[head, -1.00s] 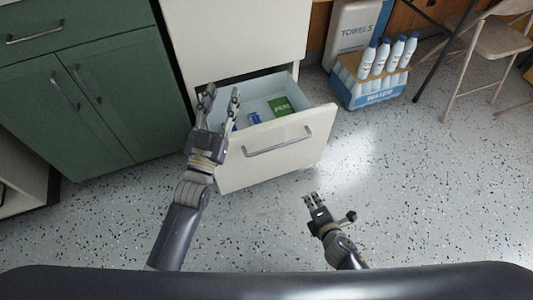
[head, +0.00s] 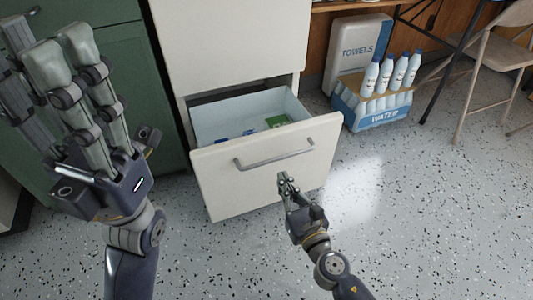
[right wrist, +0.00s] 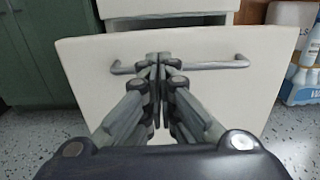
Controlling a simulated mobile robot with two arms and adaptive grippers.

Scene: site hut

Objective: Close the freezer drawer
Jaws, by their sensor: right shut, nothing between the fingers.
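The freezer drawer (head: 230,178) is a cream-fronted drawer low in the cream cabinet, and it stands pulled out. Its bar handle (head: 275,153) runs across the upper front. Blue items and a green pack (head: 277,121) lie inside. My right gripper (head: 285,180) is shut and empty, in front of the drawer face, below the handle in the head view. In the right wrist view the drawer front (right wrist: 225,95) fills the middle, with the shut fingers (right wrist: 158,60) before the handle; contact cannot be told. My left gripper (head: 60,50) is raised large at the left, fingers apart and empty.
Green cupboards (head: 150,95) stand left of the freezer. A pack of water bottles (head: 372,108) and a towels box (head: 352,50) stand to the right. A folding chair (head: 492,60) is at the far right. The speckled floor before the drawer is clear.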

